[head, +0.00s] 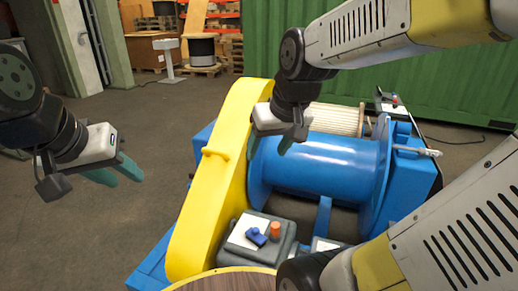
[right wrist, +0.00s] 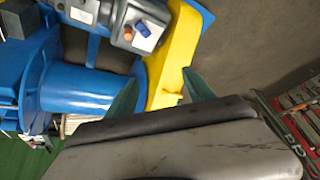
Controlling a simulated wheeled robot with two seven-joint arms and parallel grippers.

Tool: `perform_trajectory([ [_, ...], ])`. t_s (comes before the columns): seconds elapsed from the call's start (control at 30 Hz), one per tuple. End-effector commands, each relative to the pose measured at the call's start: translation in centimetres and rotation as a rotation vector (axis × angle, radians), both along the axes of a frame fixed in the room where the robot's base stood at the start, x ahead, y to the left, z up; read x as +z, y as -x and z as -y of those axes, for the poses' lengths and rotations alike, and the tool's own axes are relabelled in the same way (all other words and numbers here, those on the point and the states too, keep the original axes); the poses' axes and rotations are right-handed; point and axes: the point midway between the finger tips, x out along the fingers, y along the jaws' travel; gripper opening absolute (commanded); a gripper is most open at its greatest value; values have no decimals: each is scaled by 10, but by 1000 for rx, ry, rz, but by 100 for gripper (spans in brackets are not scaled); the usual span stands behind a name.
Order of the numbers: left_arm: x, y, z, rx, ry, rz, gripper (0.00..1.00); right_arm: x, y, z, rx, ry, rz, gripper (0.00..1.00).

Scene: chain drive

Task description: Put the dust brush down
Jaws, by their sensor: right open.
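No dust brush can be made out in either view. My right gripper (head: 270,147) hangs beside the yellow chain guard (head: 222,180), at the near left end of the blue drum (head: 325,165). Its teal fingers are apart in the right wrist view (right wrist: 160,94), with nothing between them; the yellow guard shows beyond. My left gripper (head: 124,181) is at the left over the bare floor, its teal fingers apart and empty.
A grey box (head: 278,238) with a small blue piece (head: 256,236) and an orange cylinder (head: 276,230) on top stands below the drum. A round wooden top (head: 225,282) shows at the bottom edge. A red-framed rack (right wrist: 292,125) is at the right in the right wrist view.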

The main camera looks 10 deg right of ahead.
Motion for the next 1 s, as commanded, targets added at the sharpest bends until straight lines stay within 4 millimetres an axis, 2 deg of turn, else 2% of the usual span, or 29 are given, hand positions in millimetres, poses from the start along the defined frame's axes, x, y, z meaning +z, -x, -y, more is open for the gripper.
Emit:
perform_trajectory([
  [0.03, 0, 0, 0, 0, 0, 0, 36, 8, 15, -2, -11, -22, 29, 61],
  [0.1, 0, 0, 0, 0, 0, 0, 36, 14, 33, -5, -24, -49, 49, 61],
  [0.2, 0, 0, 0, 0, 0, 0, 36, 18, 49, -8, -35, -78, 70, 61],
  [0.3, 0, 0, 0, 0, 0, 0, 36, 20, 58, -10, -41, -94, 79, 61],
  [1.0, 0, 0, 0, 0, 0, 0, 36, 20, 59, -11, -42, -97, 81, 61],
])
